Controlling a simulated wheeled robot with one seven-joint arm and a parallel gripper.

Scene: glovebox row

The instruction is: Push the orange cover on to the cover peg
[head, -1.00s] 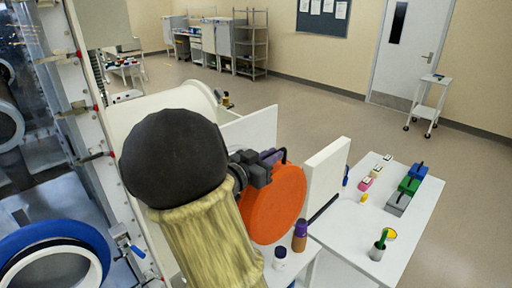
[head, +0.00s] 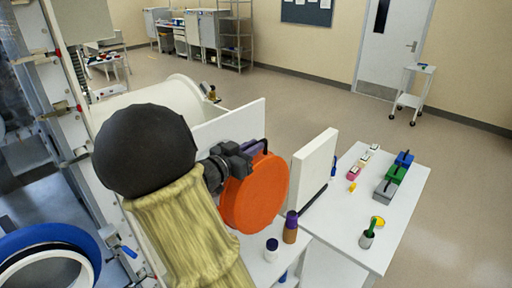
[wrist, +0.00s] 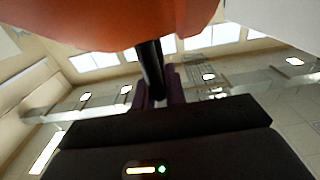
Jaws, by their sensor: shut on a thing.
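The orange cover (head: 256,195) is a round disc, held upright in front of my arm in the head view. My gripper (head: 246,156) is shut on the dark handle (head: 264,146) at the cover's top edge. In the wrist view the orange cover (wrist: 120,20) fills the top, and the dark handle (wrist: 151,70) runs down between the fingers of my gripper (wrist: 158,92). The cover hangs between two white upright panels. I cannot make out the cover peg in either view; it may be hidden behind the cover or my arm.
A white panel (head: 313,170) stands close right of the cover, another white panel (head: 228,128) behind it.

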